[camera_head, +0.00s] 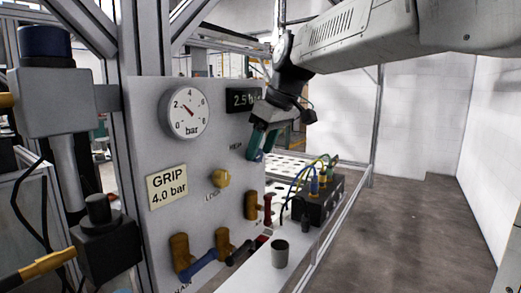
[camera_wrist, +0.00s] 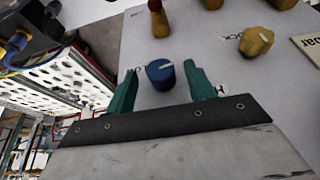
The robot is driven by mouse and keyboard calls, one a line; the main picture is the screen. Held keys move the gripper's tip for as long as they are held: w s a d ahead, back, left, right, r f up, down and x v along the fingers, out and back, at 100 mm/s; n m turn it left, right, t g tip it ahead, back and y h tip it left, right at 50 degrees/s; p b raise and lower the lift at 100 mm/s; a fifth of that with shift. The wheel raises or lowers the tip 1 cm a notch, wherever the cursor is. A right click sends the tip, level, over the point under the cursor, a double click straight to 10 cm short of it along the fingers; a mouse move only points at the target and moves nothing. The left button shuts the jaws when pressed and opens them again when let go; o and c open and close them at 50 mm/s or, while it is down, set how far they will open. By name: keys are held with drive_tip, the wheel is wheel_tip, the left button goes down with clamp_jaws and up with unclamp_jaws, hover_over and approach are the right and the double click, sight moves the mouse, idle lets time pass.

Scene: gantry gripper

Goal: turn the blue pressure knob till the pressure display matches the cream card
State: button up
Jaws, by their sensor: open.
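The blue pressure knob (camera_wrist: 160,73) shows in the wrist view, with a pale pointer line on its face. It lies between the tips of my gripper's teal fingers, with a gap visible on both sides. My gripper (camera_head: 261,153) is open and in front of the panel in the head view, where it hides the knob. The cream card (camera_head: 167,186) reads "GRIP 4.0 bar". The dark pressure display (camera_head: 238,99) reads "2.5"; its right part is covered by my arm. Whether the fingertips reach past the knob's face, I cannot tell.
A round gauge (camera_head: 184,112) sits above the card on the grey panel (camera_head: 205,150). Brass fittings and a blue-handled valve (camera_head: 197,265) are lower down. A grey cup (camera_head: 280,253) and a black box with cables (camera_head: 318,203) stand right.

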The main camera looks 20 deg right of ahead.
drive_tip(key=shift+w+a+f, duration=0.1)
drive_tip(key=shift+a+f, duration=0.05)
drive_tip(key=shift+f, duration=0.35)
drive_tip(key=c, duration=1)
drive_tip(key=shift+o, duration=0.2)
drive_tip(key=g+y, duration=0.1)
drive_tip(key=y, duration=0.1)
drive_tip(key=m+g+y, duration=0.1)
drive_tip(key=shift+w+d+f+g+y, duration=0.1)
drive_tip(key=shift+w+d+g+y, duration=0.2)
drive_tip(key=shift+d+y, duration=0.1)
drive_tip(key=shift+w+d+f+m+g+y, duration=0.1)
drive_tip(key=shift+m+g+y, duration=0.2)
drive_tip(key=shift+g+y, duration=0.55)
drive_tip(key=shift+f+m+g+y, duration=0.1)
drive_tip(key=shift+m+g+y, duration=0.3)
drive_tip(key=shift+y, duration=0.75)
